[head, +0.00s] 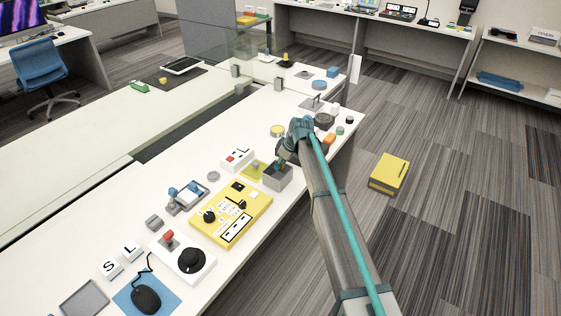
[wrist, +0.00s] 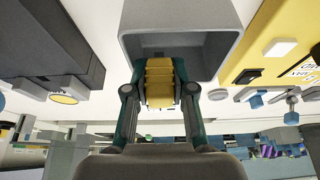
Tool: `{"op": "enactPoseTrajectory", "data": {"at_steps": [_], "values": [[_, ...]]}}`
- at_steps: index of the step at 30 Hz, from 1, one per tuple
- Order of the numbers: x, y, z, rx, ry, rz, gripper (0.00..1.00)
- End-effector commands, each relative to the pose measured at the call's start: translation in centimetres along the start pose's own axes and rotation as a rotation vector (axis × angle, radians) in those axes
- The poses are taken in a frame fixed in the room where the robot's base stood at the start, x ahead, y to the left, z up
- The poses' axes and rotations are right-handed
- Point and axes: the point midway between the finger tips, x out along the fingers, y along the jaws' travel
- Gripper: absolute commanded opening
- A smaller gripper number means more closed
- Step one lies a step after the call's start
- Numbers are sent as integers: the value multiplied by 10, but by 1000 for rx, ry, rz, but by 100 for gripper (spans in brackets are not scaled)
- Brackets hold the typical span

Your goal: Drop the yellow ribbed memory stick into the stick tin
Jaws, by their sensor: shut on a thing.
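My gripper (wrist: 160,88) is shut on the yellow ribbed memory stick (wrist: 159,82), with one finger on each side of it. In the head view my gripper (head: 281,162) is at the open top of a small grey tin (head: 278,182) on the white table. The tin also shows in the wrist view (wrist: 222,40), where its open mouth lies right beyond the stick. The stick's far end overlaps the tin's opening there. I cannot tell how deep it reaches. In the head view the stick is mostly hidden by my gripper.
A yellow panel (head: 232,217) with black knobs stands just left of the tin. A yellow pad (head: 252,171) and a white block with a red button (head: 237,158) lie behind it. The table's front edge is close on the right. Several small items crowd the table beyond my arm.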

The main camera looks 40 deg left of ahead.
Motion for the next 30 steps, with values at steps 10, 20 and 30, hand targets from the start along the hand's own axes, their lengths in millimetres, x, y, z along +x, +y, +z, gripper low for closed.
{"op": "enactPoseTrajectory", "data": {"at_steps": [10,20,30], "values": [[0,0,0,0,0,0,42],[0,1,0,0,0,2,53],[0,1,0,0,0,1,53]]}}
